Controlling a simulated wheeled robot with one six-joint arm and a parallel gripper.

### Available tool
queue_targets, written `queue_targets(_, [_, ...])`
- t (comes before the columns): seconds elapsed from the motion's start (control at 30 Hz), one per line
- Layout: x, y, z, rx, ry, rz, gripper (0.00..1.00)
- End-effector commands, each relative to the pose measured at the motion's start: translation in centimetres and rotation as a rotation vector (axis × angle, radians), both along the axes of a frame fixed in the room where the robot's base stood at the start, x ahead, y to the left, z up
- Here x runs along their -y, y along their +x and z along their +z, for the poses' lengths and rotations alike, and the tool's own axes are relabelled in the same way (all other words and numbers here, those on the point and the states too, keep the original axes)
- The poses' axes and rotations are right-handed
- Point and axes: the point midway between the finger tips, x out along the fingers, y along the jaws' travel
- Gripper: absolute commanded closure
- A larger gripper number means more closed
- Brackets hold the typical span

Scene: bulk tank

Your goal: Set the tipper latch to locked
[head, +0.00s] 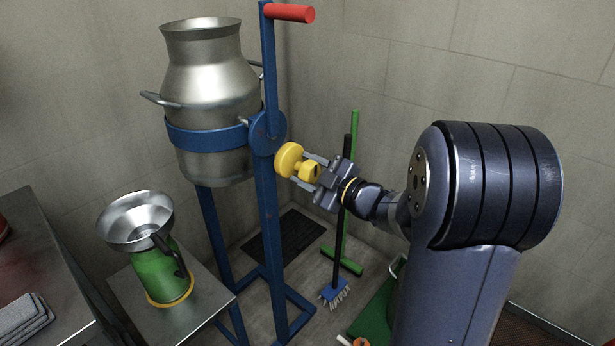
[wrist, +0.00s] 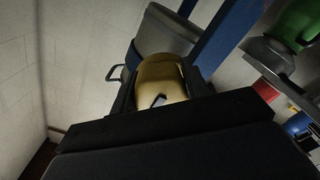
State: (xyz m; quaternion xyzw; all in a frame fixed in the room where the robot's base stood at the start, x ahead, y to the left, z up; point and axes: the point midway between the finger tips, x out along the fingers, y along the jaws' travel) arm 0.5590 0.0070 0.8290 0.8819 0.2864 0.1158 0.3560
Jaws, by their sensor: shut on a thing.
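The tipper is a blue stand with a metal milk can (head: 205,90) held upright in its blue ring (head: 205,140). A yellow latch knob (head: 288,159) sits at the right side of the stand's pivot, just below the blue hub (head: 268,130). My gripper (head: 309,171) reaches in from the right and is shut on the yellow knob's outer part. In the wrist view the knob (wrist: 160,75) lies between my two dark fingers, with the can (wrist: 165,32) behind it. I cannot tell the latch's setting from its markings.
A blue lever with a red handle (head: 290,13) rises above the hub. A green container with a metal funnel (head: 135,220) stands on a small table at left. A green broom and blue brush (head: 335,292) lean behind my gripper by the wall.

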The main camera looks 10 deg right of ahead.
Motion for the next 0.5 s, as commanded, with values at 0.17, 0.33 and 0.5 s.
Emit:
queue_targets(0.17, [0.0, -0.01, -0.09, 0.015, -0.023, 0.0, 0.79])
queue_targets(0.33, [0.0, -0.01, -0.04, 0.019, -0.029, 0.0, 0.79])
queue_targets(0.5, [-0.01, -0.02, -0.03, 0.02, -0.03, 0.0, 0.79])
